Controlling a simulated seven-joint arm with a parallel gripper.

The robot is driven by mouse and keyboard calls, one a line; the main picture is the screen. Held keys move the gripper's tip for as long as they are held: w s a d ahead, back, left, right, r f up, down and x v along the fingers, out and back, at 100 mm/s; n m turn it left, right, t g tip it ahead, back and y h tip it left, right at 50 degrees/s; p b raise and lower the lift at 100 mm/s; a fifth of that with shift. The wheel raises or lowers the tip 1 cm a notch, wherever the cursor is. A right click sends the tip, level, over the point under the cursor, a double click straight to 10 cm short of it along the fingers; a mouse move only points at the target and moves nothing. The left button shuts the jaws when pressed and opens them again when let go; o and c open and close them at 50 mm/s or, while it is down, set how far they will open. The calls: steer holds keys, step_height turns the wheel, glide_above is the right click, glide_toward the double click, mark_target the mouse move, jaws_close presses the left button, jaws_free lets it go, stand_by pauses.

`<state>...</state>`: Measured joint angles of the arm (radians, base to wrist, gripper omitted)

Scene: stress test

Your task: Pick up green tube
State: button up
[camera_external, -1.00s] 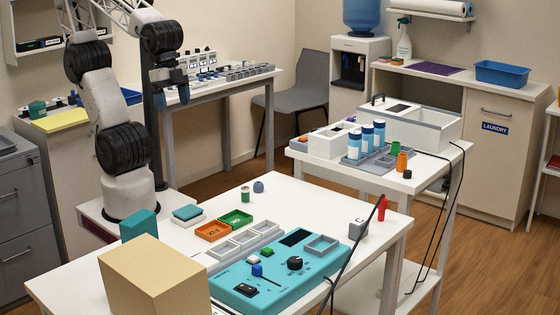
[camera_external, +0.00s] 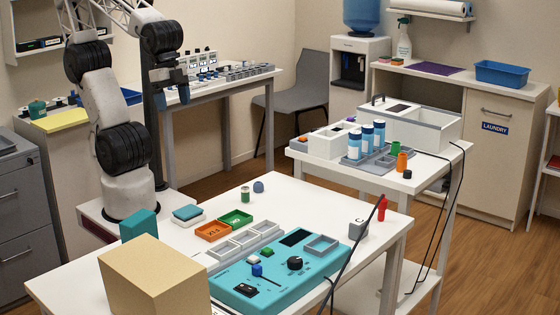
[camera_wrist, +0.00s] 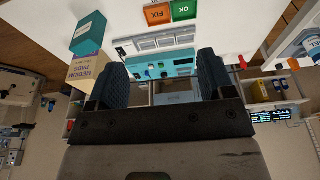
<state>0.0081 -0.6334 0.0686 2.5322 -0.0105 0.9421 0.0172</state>
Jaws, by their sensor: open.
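A small green tube (camera_external: 245,194) with a pale band stands upright at the back of the front white table, next to a blue round piece (camera_external: 258,187). Another green tube (camera_external: 396,147) stands on the right white table above an orange cylinder (camera_external: 402,162). I cannot tell which one the task means. My gripper (camera_external: 172,86) hangs high above and left of both, well apart from them. In the wrist view my gripper (camera_wrist: 162,66) has its two dark blue fingers spread with nothing between them. I cannot make out either tube in the wrist view.
A teal device (camera_external: 285,270) fills the front table's middle, with orange (camera_external: 213,231) and green (camera_external: 236,218) trays behind it. A cardboard box (camera_external: 155,280) stands at front left. Dark cables hang at right.

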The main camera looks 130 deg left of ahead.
steer(key=c, duration=0.4)
steer(key=shift+r, duration=0.1)
